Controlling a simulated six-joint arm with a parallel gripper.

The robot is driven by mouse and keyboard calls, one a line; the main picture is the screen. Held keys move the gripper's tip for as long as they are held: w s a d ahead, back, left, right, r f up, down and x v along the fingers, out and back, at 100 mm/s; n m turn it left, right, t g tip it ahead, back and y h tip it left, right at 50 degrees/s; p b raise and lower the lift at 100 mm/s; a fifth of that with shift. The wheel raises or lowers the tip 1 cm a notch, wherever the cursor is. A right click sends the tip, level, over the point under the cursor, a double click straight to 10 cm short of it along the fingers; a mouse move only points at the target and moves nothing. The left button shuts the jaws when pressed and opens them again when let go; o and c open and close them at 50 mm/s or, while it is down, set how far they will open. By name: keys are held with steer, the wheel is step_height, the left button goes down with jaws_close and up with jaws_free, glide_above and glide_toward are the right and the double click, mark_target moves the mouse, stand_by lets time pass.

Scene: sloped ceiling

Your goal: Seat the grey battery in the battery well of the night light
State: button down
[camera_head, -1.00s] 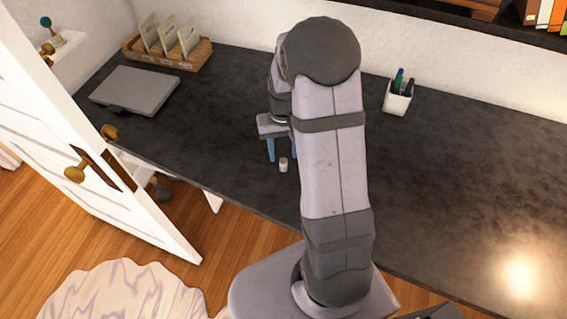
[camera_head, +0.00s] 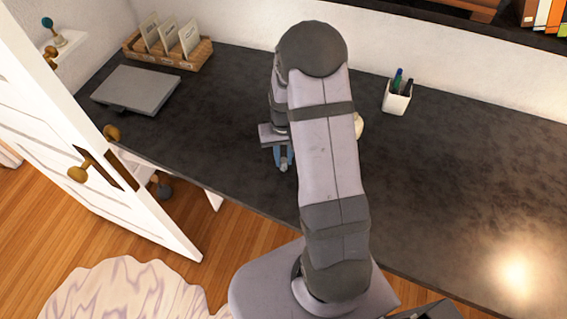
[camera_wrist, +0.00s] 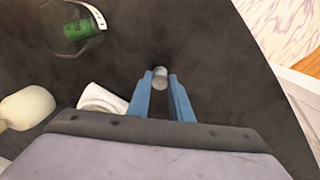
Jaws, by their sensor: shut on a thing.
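The grey battery (camera_wrist: 160,78) is a small pale cylinder between the blue fingertips in the wrist view. My gripper (camera_wrist: 161,79) is shut on it, low over the dark desk. In the head view the gripper (camera_head: 284,165) points down near the desk's front edge, left of my arm. A white piece (camera_wrist: 103,99) shows left of the fingers in the wrist view, partly hidden by the gripper body. I cannot tell whether it is the night light, and no battery well can be made out.
A green cylinder (camera_wrist: 78,30) by a curved white band and a rounded cream object (camera_wrist: 27,107) lie left in the wrist view. A laptop (camera_head: 136,89), card rack (camera_head: 168,53) and pen cup (camera_head: 397,97) stand farther back. The right of the desk (camera_head: 450,180) is clear.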

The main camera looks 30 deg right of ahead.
mark_target(284, 160)
step_height(284, 160, up, 10)
steer(key=b, duration=0.2)
steer(key=w+d+f+m, duration=0.2)
steer(key=d+f, duration=0.1)
steer(key=d, duration=0.6)
steer(key=shift+w+d+r+n, duration=0.9)
steer(key=shift+w+d+r, duration=1.3)
steer(key=shift+r, duration=0.95)
steer(key=shift+w+a+f+p, duration=0.1)
steer(key=shift+f+p, duration=0.8)
steer(key=shift+f, duration=1.6)
steer(key=shift+w+a+f+p, duration=0.1)
steer(key=shift+f+p, duration=0.75)
steer(key=shift+f, duration=1.65)
